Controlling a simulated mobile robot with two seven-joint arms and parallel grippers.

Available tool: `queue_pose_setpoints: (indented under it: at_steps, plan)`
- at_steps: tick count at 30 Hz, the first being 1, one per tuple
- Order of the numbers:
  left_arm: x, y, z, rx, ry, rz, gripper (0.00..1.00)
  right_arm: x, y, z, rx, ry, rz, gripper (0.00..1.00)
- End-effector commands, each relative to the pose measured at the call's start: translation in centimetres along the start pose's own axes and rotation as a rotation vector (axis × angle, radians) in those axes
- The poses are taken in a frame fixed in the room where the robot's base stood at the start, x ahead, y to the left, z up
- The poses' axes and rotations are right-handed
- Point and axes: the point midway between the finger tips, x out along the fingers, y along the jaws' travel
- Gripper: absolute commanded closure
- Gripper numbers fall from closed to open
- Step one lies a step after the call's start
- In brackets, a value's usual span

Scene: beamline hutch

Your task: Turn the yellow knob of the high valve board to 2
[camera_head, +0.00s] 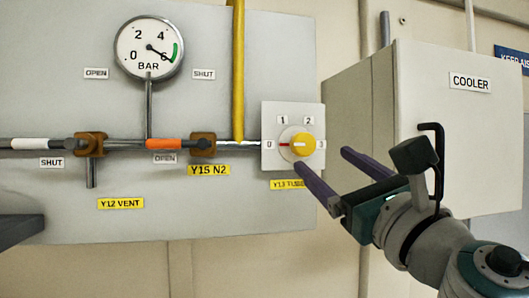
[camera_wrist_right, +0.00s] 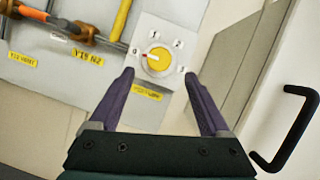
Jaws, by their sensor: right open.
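The high valve board (camera_head: 225,60) is a grey panel with a white dial plate (camera_head: 270,160) at its right end. The yellow knob (camera_head: 303,145) sits on this plate among the marks 0, 1, 2 and 3. Its red pointer line points left, at 0. The knob (camera_wrist_right: 157,59) also shows in the right wrist view, ahead of the fingertips. My right gripper (camera_head: 322,157) is open and empty, its two purple fingers pointing at the plate. In the right wrist view the knob lies between the finger directions, apart from both fingers (camera_wrist_right: 159,73).
A pale cooler box (camera_head: 440,120) with a black handle stands close on the right. Left of the knob are a yellow pipe (camera_head: 238,70), a pressure gauge (camera_head: 149,47), an orange-handled valve (camera_head: 163,144) and a white-handled valve (camera_head: 30,144). Bare wall lies below the board.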

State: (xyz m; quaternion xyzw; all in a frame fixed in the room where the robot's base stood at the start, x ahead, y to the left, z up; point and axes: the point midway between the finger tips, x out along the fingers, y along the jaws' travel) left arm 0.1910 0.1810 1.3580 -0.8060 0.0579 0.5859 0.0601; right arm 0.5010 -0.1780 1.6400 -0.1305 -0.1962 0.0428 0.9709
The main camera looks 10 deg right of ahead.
Motion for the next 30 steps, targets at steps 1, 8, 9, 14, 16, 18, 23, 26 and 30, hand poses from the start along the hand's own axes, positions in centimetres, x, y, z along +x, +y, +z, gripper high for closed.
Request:
queue_pose_setpoints:
  at_steps: [1, 8, 9, 14, 16, 18, 23, 26, 30]
  plan:
    - [-0.5, -0.1, -0.1, 0.002, -0.001, -0.003, 0.50, 1.0, -0.1, 0.4, 0.003, -0.001, -0.003, 0.19]
    - [-0.9, -0.3, -0.2, 0.007, -0.002, -0.008, 0.50, 5.1, -0.1, 0.3, 0.007, -0.001, -0.004, 0.19]
    - [-1.0, -0.3, -0.2, 0.007, -0.002, -0.008, 0.50, 5.8, -0.1, 0.2, 0.007, -0.001, -0.003, 0.19]
    - [-0.8, -0.3, -0.1, 0.007, -0.002, -0.008, 0.50, 7.7, -0.1, 0.1, 0.009, 0.000, -0.004, 0.19]
    - [-0.8, -0.3, -0.1, 0.007, -0.002, -0.008, 0.50, 8.2, -0.1, 0.1, 0.010, 0.000, -0.004, 0.19]
    - [-0.8, -0.3, -0.1, 0.007, -0.002, -0.008, 0.50, 8.5, 0.0, 0.1, 0.011, 0.001, -0.003, 0.19]
    - [-0.8, -0.3, -0.1, 0.006, -0.002, -0.007, 0.50, 8.8, 0.0, 0.1, 0.011, 0.001, -0.002, 0.19]
    - [-0.8, -0.2, -0.2, 0.004, -0.002, -0.005, 0.50, 8.7, 0.0, 0.1, 0.011, 0.001, -0.003, 0.19]
    - [-0.8, -0.1, -0.2, 0.000, -0.001, -0.002, 0.50, 8.7, -0.1, 0.1, 0.011, 0.001, -0.003, 0.29]
